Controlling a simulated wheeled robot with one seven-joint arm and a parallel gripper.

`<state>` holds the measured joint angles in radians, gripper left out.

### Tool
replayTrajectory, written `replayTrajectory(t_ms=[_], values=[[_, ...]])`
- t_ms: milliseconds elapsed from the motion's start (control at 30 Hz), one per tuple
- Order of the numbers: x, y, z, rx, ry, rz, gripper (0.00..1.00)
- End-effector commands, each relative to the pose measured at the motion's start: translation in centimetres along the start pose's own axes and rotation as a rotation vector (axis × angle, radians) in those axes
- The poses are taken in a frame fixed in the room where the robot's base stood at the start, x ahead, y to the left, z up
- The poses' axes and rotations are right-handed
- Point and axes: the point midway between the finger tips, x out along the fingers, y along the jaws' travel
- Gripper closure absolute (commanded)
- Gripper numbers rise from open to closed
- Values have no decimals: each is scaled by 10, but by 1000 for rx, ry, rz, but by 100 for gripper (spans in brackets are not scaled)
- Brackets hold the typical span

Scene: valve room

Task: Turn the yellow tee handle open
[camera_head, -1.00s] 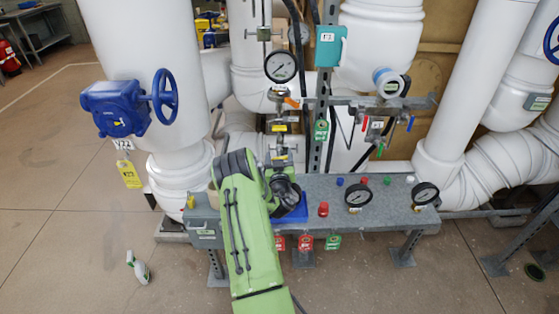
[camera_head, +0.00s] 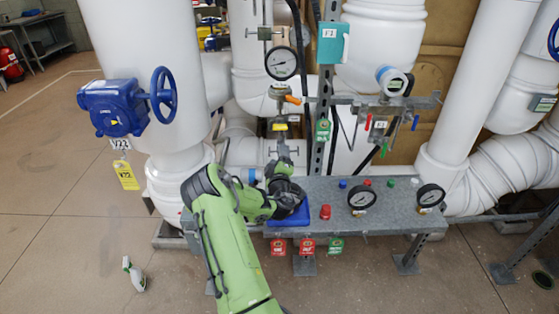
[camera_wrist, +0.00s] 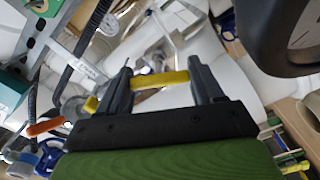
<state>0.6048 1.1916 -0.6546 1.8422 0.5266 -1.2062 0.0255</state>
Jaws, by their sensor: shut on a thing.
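The yellow tee handle (camera_wrist: 160,79) is a short yellow bar in the wrist view. It lies slightly tilted between the two dark fingers of my gripper (camera_wrist: 161,84). The fingers are shut on it, and a further yellow piece (camera_wrist: 92,104) shows just left of the left finger. In the head view my green arm reaches over the grey bench to the vertical pipe below the pressure gauge (camera_head: 282,63). There the wrist covers much of the grasp, and I cannot make out the fingers clearly.
An orange lever (camera_wrist: 45,127) is close on the left in the wrist view; it also shows below the gauge in the head view (camera_head: 292,99). The grey bench (camera_head: 330,205) carries gauges and coloured knobs. A blue handwheel valve (camera_head: 163,92) stands left. Large white pipes close in the back.

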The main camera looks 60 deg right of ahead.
Motion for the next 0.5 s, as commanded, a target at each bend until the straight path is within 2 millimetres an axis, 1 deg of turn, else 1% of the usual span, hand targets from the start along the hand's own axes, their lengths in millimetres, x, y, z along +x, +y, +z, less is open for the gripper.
replayTrajectory(t_ms=[200, 500], values=[[0, -2, 0, -194, 1, -2, 64], [0, -3, 0, -394, 1, -3, 64]])
